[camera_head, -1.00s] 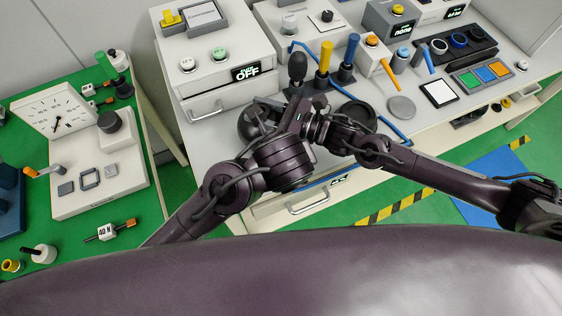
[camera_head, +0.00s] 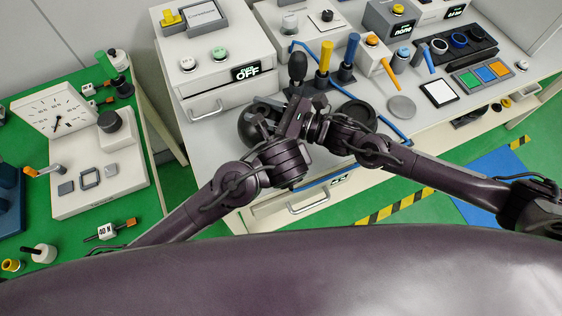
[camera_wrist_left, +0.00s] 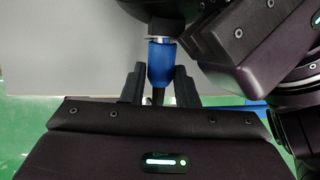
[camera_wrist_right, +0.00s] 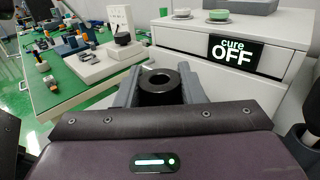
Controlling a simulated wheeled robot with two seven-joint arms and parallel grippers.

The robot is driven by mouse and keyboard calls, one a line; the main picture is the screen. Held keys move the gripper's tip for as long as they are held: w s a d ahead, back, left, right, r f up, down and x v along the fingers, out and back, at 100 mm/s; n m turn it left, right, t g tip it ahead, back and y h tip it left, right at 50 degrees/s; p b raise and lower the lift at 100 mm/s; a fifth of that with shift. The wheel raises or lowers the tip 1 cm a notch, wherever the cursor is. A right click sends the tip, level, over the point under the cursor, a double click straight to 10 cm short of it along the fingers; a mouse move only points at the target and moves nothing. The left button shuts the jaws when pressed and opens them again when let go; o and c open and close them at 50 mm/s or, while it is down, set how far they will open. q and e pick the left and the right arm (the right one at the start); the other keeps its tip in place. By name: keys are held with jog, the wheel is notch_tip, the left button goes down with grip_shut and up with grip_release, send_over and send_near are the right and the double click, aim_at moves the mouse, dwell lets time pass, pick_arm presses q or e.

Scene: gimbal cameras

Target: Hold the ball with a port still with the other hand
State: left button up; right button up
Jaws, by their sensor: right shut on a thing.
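The ball with a port (camera_head: 246,122) is dark and round, beside the grey bench drawers, partly hidden by my grippers. In the left wrist view its dark underside (camera_wrist_left: 158,8) shows at the top, with a metal collar and a blue piece (camera_wrist_left: 161,62) below it. My right gripper (camera_head: 268,122) comes from the right and is shut on a black round part with a hole (camera_wrist_right: 160,84), apparently the ball's port. My left gripper (camera_wrist_left: 160,78) has its fingers on either side of the blue piece; whether they press on it is unclear.
A white cabinet marked "cure OFF" (camera_head: 215,85) stands behind the ball. A dark knob (camera_head: 297,66), a yellow handle (camera_head: 324,58) and a blue handle (camera_head: 350,50) stand close behind my grippers. A green table (camera_head: 140,205) with a dial panel is at left.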

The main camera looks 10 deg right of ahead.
aim_at(291, 187)
pick_arm(q)
grip_shut()
pick_arm(e)
jog(key=shift+s+f, duration=0.15)
jog(key=shift+f, duration=0.4)
pick_arm(q)
jog(key=shift+s+d+f, duration=0.15)
jog(key=shift+s+d, duration=0.05)
jog(key=shift+s, duration=0.35)
jog(key=shift+s+d+f, duration=0.1)
jog(key=shift+s+d, duration=0.05)
jog(key=shift+s, duration=0.35)
jog(key=shift+s+d+f, duration=0.15)
jog(key=shift+s+d, duration=0.1)
jog(key=shift+s, duration=0.45)
jog(key=shift+s+d+f, duration=0.15)
jog(key=shift+s+d, duration=0.05)
jog(key=shift+s, duration=0.5)
pick_arm(e)
jog(key=o, duration=1.3)
jog(key=shift+d, duration=0.1)
jog(key=shift+r, duration=0.1)
pick_arm(q)
jog(key=shift+w, duration=0.1)
pick_arm(e)
jog(key=shift+r, duration=0.1)
